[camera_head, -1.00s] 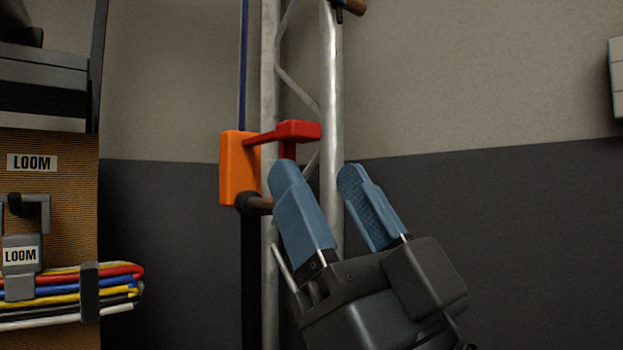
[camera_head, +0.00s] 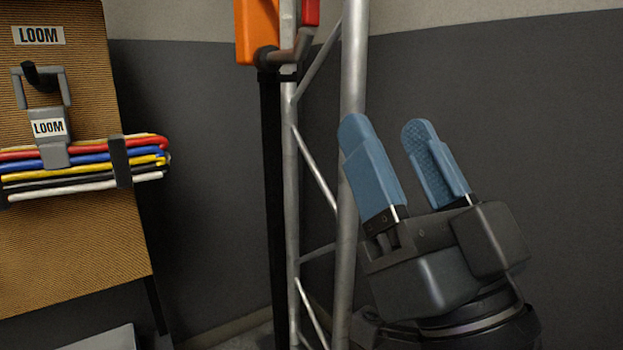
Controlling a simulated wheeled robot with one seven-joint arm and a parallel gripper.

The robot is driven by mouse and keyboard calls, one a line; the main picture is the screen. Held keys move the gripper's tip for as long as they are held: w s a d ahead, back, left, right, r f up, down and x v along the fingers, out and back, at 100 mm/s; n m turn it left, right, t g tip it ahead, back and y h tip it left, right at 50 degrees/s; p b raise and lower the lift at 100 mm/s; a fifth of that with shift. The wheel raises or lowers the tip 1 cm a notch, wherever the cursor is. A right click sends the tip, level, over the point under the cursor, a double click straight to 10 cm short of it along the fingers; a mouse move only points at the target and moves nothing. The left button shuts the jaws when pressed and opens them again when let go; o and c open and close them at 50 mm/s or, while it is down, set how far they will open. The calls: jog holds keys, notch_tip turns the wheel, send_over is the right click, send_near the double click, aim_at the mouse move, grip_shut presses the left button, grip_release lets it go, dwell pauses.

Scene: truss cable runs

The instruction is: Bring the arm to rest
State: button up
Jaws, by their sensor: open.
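My gripper (camera_head: 388,128) is in the right half of the head view, with its two blue fingers pointing up and slightly left. The fingers are apart and nothing is between them. The left finger overlaps the silver truss (camera_head: 351,200) in the picture; I cannot tell whether they touch. The upper end of my arm shows below the gripper at the bottom right.
An orange box (camera_head: 257,32) with a red part (camera_head: 311,12) is on the truss above left. A black strip (camera_head: 273,200) runs down below it. At left, a brown board (camera_head: 70,240) carries bundled coloured cables (camera_head: 90,163) and LOOM labels. Dark wall lies right.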

jog(key=s+d+f+m+g+h, duration=0.1)
jog(key=s+d+f+h, duration=0.2)
jog(key=f, duration=0.5)
jog(key=s+d+f+m+g+h, duration=0.2)
jog(key=s+d+f+h, duration=0.1)
jog(key=f, duration=0.4)
jog(key=s+d+f+m+g+h, duration=0.15)
jog(key=s+f, duration=0.25)
jog(key=f, duration=0.4)
jog(key=s+d+f+n+g+h, duration=0.1)
jog(key=s+d+f+g, duration=0.1)
jog(key=s+f, duration=0.3)
jog(key=s+d+f+g+h, duration=0.1)
jog(key=s+d+f+g, duration=0.15)
jog(key=s, duration=0.55)
jog(key=s+d+f+n+g+h, duration=0.1)
jog(key=s+d+f, duration=0.2)
jog(key=s, duration=0.3)
notch_tip(320, 180, up, 33)
jog(key=p, duration=3.3)
jog(key=shift+s, duration=0.4)
jog(key=shift+a+r, duration=0.1)
